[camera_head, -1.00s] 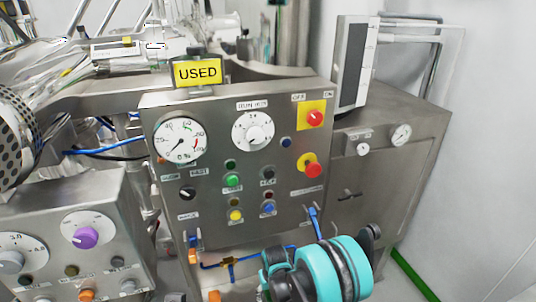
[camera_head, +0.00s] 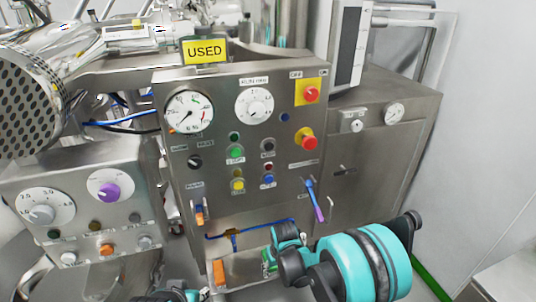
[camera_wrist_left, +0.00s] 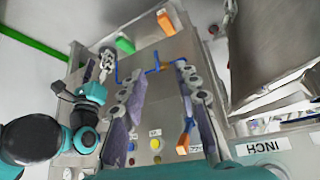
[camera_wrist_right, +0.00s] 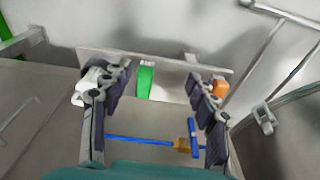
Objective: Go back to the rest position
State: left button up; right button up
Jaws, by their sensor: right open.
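My right gripper (camera_head: 280,250) is at the bottom of the head view, in front of the steel control panel's lower edge. It is partly hidden by its own teal wrist. In the right wrist view my right gripper (camera_wrist_right: 160,85) has its fingers wide apart and nothing between them. A sliver of my left arm (camera_head: 165,296) shows at the bottom edge of the head view. In the left wrist view my left gripper (camera_wrist_left: 157,88) has its fingers apart and empty, with the panel's face beyond.
The control panel (camera_head: 215,190) with dials and buttons fills the middle, under a yellow USED sign (camera_head: 205,50). A red emergency button (camera_head: 305,140) sticks out. A second panel (camera_head: 75,180) stands at left. Blue tubing (camera_wrist_right: 140,140) runs below. A white wall (camera_head: 490,130) is at right.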

jog(key=s+d+r+m+t, duration=0.1)
jog(key=s+d+r, duration=0.25)
jog(key=r, duration=0.45)
jog(key=s+d+r+t, duration=0.1)
jog(key=s+d+r, duration=0.25)
jog(key=r, duration=0.35)
jog(key=s+d+r+m+t, duration=0.1)
jog(key=s+d+r, duration=0.2)
jog(key=s, duration=0.3)
jog(key=s+d+r+m+t, duration=0.1)
jog(key=s+d+r+t, duration=0.1)
jog(key=s, duration=0.4)
jog(key=d+r, duration=0.1)
jog(key=d, duration=0.1)
jog(key=shift+s+d+h, duration=0.15)
jog(key=shift+d+h, duration=0.15)
jog(key=shift+d, duration=0.05)
